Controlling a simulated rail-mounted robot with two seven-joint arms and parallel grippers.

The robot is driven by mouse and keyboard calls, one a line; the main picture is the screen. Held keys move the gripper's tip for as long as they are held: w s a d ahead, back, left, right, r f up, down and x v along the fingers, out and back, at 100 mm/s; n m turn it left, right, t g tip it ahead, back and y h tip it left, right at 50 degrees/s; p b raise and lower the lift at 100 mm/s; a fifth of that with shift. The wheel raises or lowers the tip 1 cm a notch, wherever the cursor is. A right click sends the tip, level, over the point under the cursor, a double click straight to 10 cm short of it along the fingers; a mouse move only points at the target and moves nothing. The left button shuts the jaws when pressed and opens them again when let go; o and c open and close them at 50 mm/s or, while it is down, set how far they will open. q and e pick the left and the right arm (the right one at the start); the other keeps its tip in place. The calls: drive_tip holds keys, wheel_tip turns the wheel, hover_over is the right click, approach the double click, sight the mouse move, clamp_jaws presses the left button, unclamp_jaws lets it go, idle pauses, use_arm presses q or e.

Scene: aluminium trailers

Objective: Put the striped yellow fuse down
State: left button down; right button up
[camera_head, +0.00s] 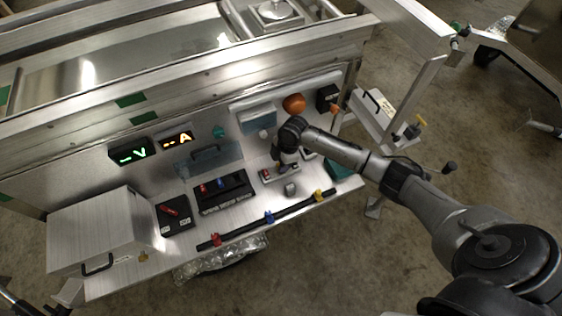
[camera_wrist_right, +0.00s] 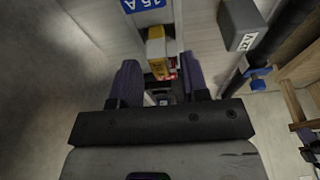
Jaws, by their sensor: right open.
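The yellow fuse (camera_wrist_right: 157,48) shows in the right wrist view, a small yellow block with a paler lower part, just beyond and between my right gripper's fingers. My right gripper (camera_wrist_right: 158,80) is open, one dark purple finger on each side, with gaps to the fuse. In the head view my right gripper (camera_head: 286,164) points down at the right part of the trailer's metal shelf, over a small plate with a red spot (camera_head: 266,174). The fuse is hard to make out there, largely hidden by the gripper. My left gripper does not show.
A blue 15A label (camera_wrist_right: 142,4) sits near the fuse, and a grey block (camera_wrist_right: 242,24) stands to its right. On the shelf are a black rail with coloured clips (camera_head: 268,217), a black switch panel (camera_head: 224,193) and a metal box (camera_head: 98,230). An orange knob (camera_head: 293,103) is behind.

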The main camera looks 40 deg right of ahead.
drive_tip(key=shift+w+p+v, duration=0.5)
drive_tip(key=shift+p+v, duration=0.65)
drive_tip(key=shift+v, duration=4.75)
drive_tip(key=s+a+f+m, duration=0.2)
drive_tip(key=s+a+f, duration=0.1)
drive_tip(key=s+a, duration=0.35)
drive_tip(key=s+a+f+m, duration=0.1)
drive_tip(key=s+a+f, duration=0.3)
drive_tip(key=s+a, duration=0.3)
drive_tip(key=s+r+m+t+h, duration=0.2)
drive_tip(key=s+r+m, duration=0.2)
drive_tip(key=s+m, duration=0.5)
drive_tip(key=s, duration=0.6)
drive_tip(key=shift+s+d+t, duration=0.3)
drive_tip(key=shift+s+d, duration=0.05)
drive_tip(key=shift+r, duration=0.1)
